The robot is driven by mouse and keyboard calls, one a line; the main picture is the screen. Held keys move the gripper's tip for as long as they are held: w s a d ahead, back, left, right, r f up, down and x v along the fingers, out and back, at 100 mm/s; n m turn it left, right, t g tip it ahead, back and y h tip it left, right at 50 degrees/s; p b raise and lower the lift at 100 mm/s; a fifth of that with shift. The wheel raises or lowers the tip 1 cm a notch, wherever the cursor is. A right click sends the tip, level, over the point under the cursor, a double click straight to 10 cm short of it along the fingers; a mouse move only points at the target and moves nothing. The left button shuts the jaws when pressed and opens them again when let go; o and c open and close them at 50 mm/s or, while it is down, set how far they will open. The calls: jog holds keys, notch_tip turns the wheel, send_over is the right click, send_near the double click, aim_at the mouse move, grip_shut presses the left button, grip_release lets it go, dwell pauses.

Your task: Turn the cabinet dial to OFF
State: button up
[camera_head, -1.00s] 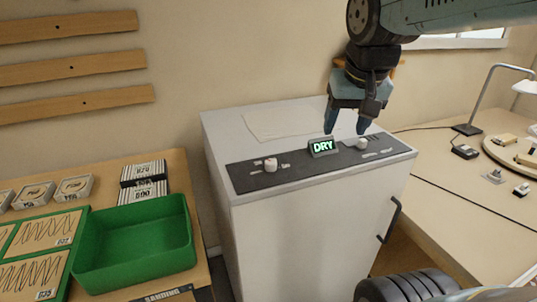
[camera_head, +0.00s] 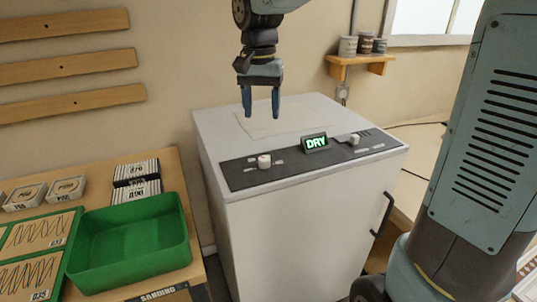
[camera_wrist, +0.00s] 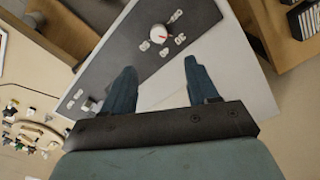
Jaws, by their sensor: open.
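The white cabinet (camera_head: 290,240) has a dark control panel (camera_head: 240,180) on its top. A white dial (camera_head: 264,161) sits on the panel's left part, and a second white knob (camera_head: 354,139) sits on its right part. A lit display (camera_head: 316,142) between them reads DRY. My gripper (camera_head: 262,114) is open and empty above the cabinet top, pointing down, apart from both knobs.
A green tray (camera_head: 130,262) and sanding boxes stand on the wooden bench at left. A pale sheet (camera_head: 275,122) lies on the cabinet top behind the panel. A door handle (camera_head: 384,214) sticks out at right. A shelf with cups (camera_head: 362,62) hangs on the wall.

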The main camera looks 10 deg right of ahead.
aim_at(263, 158)
jog(key=f, duration=1.3)
jog(key=shift+d+f, duration=0.2)
jog(key=c, duration=1)
jog(key=shift+o, duration=0.4)
jog(key=shift+d, duration=0.4)
jog(key=shift+a, duration=0.2)
jog(key=shift+c, duration=0.6)
jog(key=shift+a, duration=0.1)
jog(key=shift+s+a, duration=0.15)
jog(key=shift+n, duration=0.3)
